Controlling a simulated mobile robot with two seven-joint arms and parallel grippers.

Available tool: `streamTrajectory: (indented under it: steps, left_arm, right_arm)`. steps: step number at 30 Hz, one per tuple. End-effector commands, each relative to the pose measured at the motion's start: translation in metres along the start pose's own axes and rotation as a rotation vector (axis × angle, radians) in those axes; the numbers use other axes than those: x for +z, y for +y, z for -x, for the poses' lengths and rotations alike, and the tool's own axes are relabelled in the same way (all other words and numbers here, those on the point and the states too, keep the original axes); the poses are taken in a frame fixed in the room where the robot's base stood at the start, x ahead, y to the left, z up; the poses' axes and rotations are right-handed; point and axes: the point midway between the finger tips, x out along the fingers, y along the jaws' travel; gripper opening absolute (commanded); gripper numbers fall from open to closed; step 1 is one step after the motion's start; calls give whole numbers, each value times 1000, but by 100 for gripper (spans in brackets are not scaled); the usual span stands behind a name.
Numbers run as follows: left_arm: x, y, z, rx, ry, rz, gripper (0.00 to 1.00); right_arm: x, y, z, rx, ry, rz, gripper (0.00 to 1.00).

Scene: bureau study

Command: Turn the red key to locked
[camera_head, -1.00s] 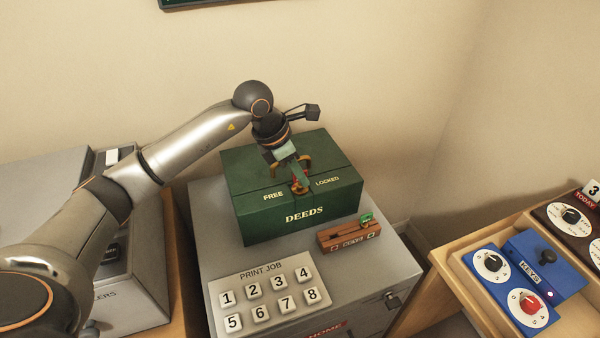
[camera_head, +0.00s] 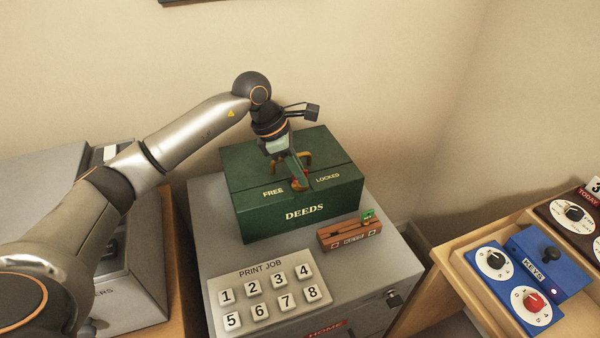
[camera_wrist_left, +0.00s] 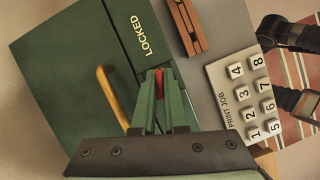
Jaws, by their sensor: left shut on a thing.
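The green DEEDS box (camera_head: 260,220) stands on a grey cabinet, with FREE and LOCKED printed on its top. The red key (camera_wrist_left: 159,80) shows as a small red piece between the green fingers of my left gripper (camera_wrist_left: 162,90) in the wrist view. In the head view my left gripper (camera_head: 300,184) reaches down onto the box's front top edge, between the two words, shut on the key. The fingers hide most of the key, so I cannot tell which word it points to. A brass handle (camera_wrist_left: 112,98) lies beside the fingers. My right gripper does not show.
In front of the box are a brown wooden slider block (camera_head: 335,240) with a green piece and a PRINT JOB keypad (camera_head: 240,275). A desk at right holds a blue KEYS panel (camera_head: 555,285) with dials. A wall is close behind.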

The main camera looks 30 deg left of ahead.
Motion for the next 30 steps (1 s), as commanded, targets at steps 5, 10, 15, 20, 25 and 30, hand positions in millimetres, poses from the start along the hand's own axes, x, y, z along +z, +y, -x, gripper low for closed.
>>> streamTrajectory:
  steps: [5,10,15,20,25,30]
  left_arm:
    - [0,0,0,0,0,0,0]
    - [0,1,0,-32,0,-75,0]
    - [0,0,-1,-98,0,-229,0]
    - [1,0,0,-123,-2,-290,0]
    - [1,0,0,-123,-1,-290,0]
    - [0,0,-1,-150,1,-351,0]
  right_arm:
    - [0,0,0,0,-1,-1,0]
    - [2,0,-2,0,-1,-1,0]
    - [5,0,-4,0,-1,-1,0]
    - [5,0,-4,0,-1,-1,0]
    - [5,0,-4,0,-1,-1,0]
    - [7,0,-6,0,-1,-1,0]
